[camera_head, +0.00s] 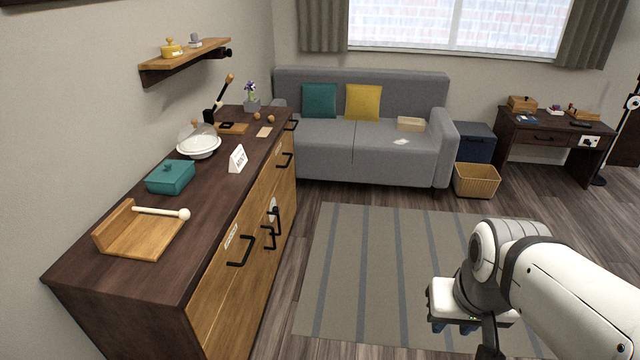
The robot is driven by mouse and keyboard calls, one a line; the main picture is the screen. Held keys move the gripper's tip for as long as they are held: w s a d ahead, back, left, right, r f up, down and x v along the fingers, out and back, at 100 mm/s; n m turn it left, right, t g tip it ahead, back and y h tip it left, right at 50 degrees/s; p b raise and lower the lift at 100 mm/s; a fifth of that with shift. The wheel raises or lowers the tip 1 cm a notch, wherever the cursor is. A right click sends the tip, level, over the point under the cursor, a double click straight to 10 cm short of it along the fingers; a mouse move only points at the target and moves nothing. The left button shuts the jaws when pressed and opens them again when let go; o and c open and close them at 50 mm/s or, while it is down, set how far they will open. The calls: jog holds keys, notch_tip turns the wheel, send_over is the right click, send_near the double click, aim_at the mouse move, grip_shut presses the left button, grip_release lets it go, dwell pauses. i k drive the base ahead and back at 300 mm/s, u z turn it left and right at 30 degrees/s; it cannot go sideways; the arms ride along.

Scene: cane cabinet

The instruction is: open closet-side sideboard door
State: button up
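The sideboard (115,281) stands along the left wall, with a dark top and light wood fronts. Its front (262,262) shows several black bar handles. The doors look shut. I cannot tell from this view which door is the closet-side one. My gripper (465,328) is at the lower right, over the rug and well apart from the sideboard. Its fingers point down and are mostly hidden or cut off by the frame's lower edge.
A wooden board (145,243) with a mallet, a teal box (171,177) and a white bowl (199,146) stand on the sideboard top. A striped rug (380,262) covers open floor in front. A grey sofa (390,150), basket (476,180) and desk (545,132) stand farther back.

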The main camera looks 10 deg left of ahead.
aim_at(231, 335)
jog(key=u, duration=0.1)
jog(key=i, duration=1.15)
jog(key=u, duration=0.5)
jog(key=k, duration=0.9)
jog(key=u, duration=0.15)
jog(key=i, duration=0.9)
jog(key=z, duration=0.05)
